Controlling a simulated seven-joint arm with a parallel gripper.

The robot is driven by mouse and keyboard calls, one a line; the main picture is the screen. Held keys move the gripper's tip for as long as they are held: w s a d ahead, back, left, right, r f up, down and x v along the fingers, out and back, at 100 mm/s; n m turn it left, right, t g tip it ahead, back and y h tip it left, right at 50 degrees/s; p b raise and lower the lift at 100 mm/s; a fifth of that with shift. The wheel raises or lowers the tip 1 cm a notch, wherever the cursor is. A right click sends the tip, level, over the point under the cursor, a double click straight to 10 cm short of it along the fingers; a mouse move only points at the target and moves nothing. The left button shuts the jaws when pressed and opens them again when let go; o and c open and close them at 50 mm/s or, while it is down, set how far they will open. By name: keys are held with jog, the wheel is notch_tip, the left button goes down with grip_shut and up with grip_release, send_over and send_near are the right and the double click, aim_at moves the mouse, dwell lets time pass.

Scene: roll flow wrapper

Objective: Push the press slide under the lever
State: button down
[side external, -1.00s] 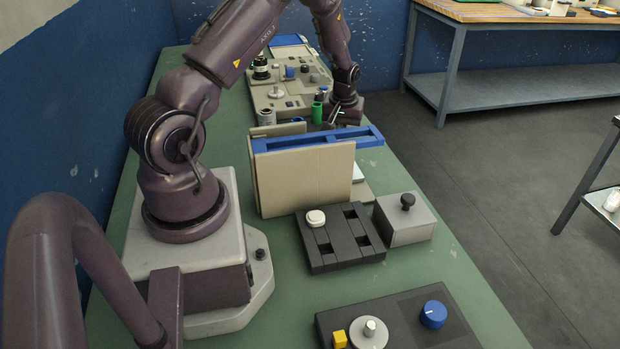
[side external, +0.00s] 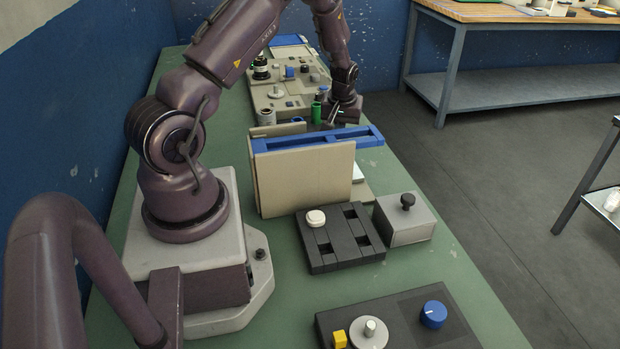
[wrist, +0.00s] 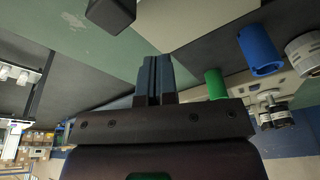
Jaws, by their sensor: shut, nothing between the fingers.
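My gripper (side external: 333,120) is shut and empty, low behind the beige housing with the blue top frame (side external: 305,180) in the side external view. Its tips and whatever is right under them are partly hidden there. In the wrist view the shut fingers (wrist: 154,62) point toward a beige surface (wrist: 200,22); I cannot tell whether they touch it. A dark grey block (wrist: 110,14) lies ahead and to the left of the fingers. I cannot clearly make out the press slide or its lever in either view.
A green cylinder (wrist: 215,84) stands close beside the fingers, with a blue cylinder (wrist: 260,48) beyond it. In front of the housing are a black slotted block (side external: 340,240) with a white knob and a grey box (side external: 403,222). The green table (side external: 215,335) is bare in places.

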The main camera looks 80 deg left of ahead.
aim_at(352, 168)
jog(key=d+f+h, duration=0.1)
jog(key=d, duration=0.5)
jog(key=d+f+g+h, duration=0.1)
jog(key=d, duration=0.2)
jog(key=shift+w+d+f+m+h, duration=0.1)
jog(key=shift+d+f+m+h, duration=0.2)
jog(key=shift+f+m, duration=0.1)
notch_tip(352, 168, up, 8)
jog(key=shift+w+a, duration=0.15)
jog(key=shift+r, duration=0.1)
